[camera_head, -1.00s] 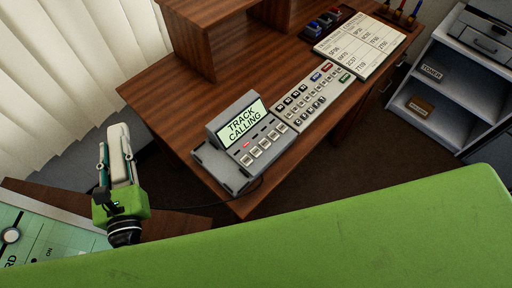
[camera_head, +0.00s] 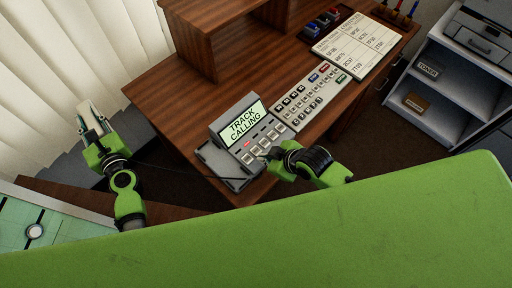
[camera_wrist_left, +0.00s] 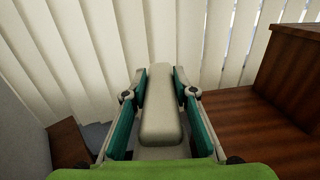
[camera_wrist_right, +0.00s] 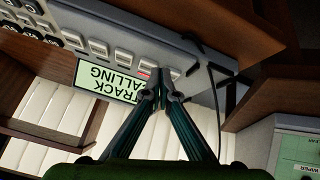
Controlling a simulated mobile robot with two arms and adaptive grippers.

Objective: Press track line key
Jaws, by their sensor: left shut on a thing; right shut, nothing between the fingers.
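The desk phone (camera_head: 228,172) stands at the desk's front edge, its screen (camera_head: 244,124) reading "TRACK CALLING". Below the screen is a row of pale keys (camera_head: 257,150); a small red light (camera_head: 246,144) glows by the leftmost one. The red light also shows in the right wrist view (camera_wrist_right: 145,73). My right gripper (camera_head: 268,156) is shut and empty, its tips (camera_wrist_right: 164,82) over the key row near the red light; contact cannot be told. My left gripper (camera_head: 95,133) is shut on a cream handset (camera_wrist_left: 160,105), held off left of the desk.
A keypad panel (camera_head: 311,95) adjoins the phone on the right, with a printed list board (camera_head: 357,43) beyond it. A wooden shelf unit (camera_head: 195,45) stands behind. A thin dark cord runs from the left gripper area to the phone. A green surface fills the foreground.

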